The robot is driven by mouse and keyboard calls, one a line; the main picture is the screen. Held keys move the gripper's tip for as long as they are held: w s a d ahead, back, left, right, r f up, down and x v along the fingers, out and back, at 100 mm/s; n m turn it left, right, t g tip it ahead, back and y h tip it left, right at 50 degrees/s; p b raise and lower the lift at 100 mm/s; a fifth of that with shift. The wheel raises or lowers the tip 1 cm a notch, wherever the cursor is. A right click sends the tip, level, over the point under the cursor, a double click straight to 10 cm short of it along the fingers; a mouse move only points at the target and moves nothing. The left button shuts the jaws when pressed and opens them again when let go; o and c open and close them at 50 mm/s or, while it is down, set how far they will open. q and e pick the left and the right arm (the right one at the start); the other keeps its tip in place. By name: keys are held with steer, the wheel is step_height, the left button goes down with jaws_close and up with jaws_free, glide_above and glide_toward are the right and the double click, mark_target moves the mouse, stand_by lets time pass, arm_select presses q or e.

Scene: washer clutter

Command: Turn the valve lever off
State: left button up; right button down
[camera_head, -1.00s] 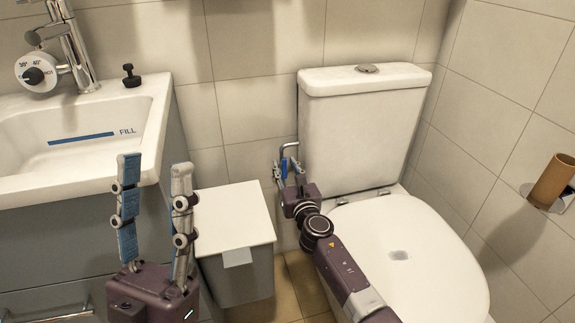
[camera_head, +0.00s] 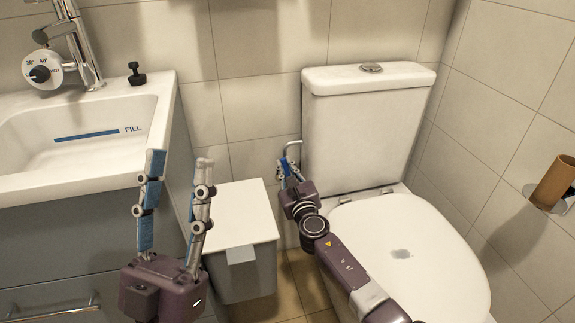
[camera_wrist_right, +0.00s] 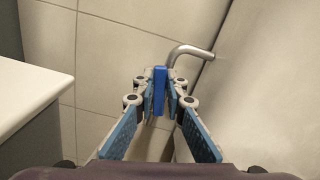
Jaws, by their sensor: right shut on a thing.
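The blue valve lever (camera_wrist_right: 159,90) stands upright between the fingertips of my right gripper (camera_wrist_right: 160,88), which is shut on it. In the head view my right gripper (camera_head: 286,172) is beside the left side of the toilet tank, below a bent metal pipe (camera_head: 291,145). The pipe (camera_wrist_right: 190,52) also shows just behind the lever in the right wrist view. The valve body is mostly hidden by the fingers. My left gripper (camera_head: 176,180) is open and empty, upright in front of the washbasin and the bin.
The toilet (camera_head: 410,250) with its tank (camera_head: 360,130) stands right of the lever. A grey bin with a white lid (camera_head: 235,215) stands left of it. The washbasin (camera_head: 90,165) is at the left. A cardboard roll (camera_head: 555,180) hangs on the right wall.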

steer(key=c, duration=2)
jaws_free()
steer(key=shift+o, duration=0.2)
steer(key=shift+s, duration=0.1)
steer(key=v, duration=1.1)
steer(key=shift+s+d, duration=0.2)
steer(key=shift+s, duration=0.2)
